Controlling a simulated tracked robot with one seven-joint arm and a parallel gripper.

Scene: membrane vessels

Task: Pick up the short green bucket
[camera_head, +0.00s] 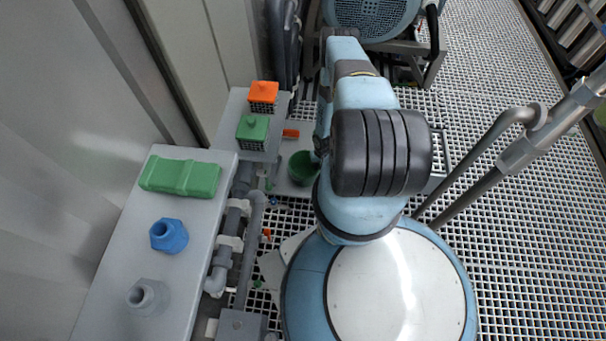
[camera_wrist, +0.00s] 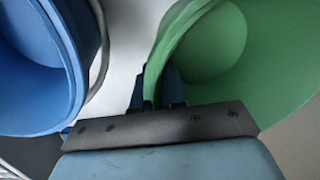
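The green bucket (camera_wrist: 235,75) fills the right of the wrist view, its open mouth and inside showing. It also shows in the head view (camera_head: 303,167) on a grey surface, partly covered by my arm. My gripper (camera_wrist: 157,88) has its two dark fingers close together with the bucket's wall between them, one finger outside and one inside. They look closed on the wall near the rim. The gripper is hidden behind my arm in the head view. I cannot judge the bucket's height here.
A blue bucket (camera_wrist: 40,65) stands close at the left in the wrist view. In the head view, a grey bench holds a green block (camera_head: 180,177), a blue fitting (camera_head: 169,236) and a grey fitting (camera_head: 148,297). Green (camera_head: 252,132) and orange (camera_head: 263,95) lidded boxes stand beyond.

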